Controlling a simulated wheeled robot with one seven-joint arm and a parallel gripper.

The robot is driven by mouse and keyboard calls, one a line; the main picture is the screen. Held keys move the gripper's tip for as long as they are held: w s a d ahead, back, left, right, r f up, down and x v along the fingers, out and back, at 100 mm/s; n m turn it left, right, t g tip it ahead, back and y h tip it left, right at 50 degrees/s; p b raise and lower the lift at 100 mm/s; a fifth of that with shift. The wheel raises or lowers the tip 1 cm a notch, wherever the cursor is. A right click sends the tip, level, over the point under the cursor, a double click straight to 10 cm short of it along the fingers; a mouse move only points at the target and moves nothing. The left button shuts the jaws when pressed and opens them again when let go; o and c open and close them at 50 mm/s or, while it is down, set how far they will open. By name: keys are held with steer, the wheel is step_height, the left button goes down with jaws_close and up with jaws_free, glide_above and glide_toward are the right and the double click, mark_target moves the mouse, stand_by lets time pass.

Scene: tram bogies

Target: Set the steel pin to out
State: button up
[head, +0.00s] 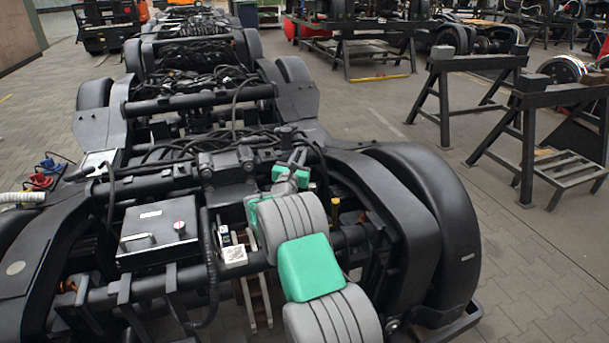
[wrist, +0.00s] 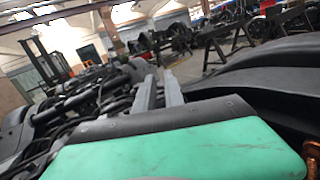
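No part stands out for certain as the steel pin. A pale metal bar (head: 137,238) and a small round knob (head: 180,228) show on top of a black box (head: 157,233) on the near bogie, left of my arm; I cannot tell if either is the pin. My gripper (head: 299,156) is beyond the green part of my wrist, over the bogie's cables and dark frame. In the wrist view its two grey fingers (wrist: 159,77) stand apart with a gap and nothing visible between them. What lies below the fingertips is hidden by my wrist.
The black bogie frame (head: 160,107) runs away from me, with cables across it and a rounded wheel cover (head: 425,210) at right. A white labelled block (head: 235,254) and a yellow-topped post (head: 335,211) are near my arm. Black trestles (head: 445,95) stand right; paved floor between is clear.

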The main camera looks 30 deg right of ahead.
steer(key=r, duration=0.2)
steer(key=w+r+m+p, duration=0.1)
steer(key=r, duration=0.1)
steer(key=w+r+m+g, duration=0.1)
steer(key=r, duration=0.1)
steer(key=shift+d, duration=0.15)
steer(key=shift+c, duration=0.6)
steer(key=m, duration=0.1)
steer(key=m+g, duration=0.1)
steer(key=m, duration=0.1)
steer(key=shift+w+f+y, duration=0.1)
steer(key=shift+w+y, duration=0.25)
steer(key=shift+y, duration=0.05)
jaws_close()
steer(key=s+a+f+m+g+y, duration=0.35)
steer(key=f+m, duration=0.25)
steer(key=m, duration=0.5)
steer(key=s+a+f+m+g+y, duration=0.2)
steer(key=a+f+m+g+y, duration=0.3)
steer(key=m, duration=0.6)
steer(key=w+d+f+t+h, duration=0.1)
steer(key=w+d+f+h, duration=0.1)
steer(key=d+f, duration=0.7)
steer(key=shift+w+d+f+b, duration=0.15)
steer(key=shift+w+d+b, duration=0.25)
steer(key=shift+w+d, duration=0.4)
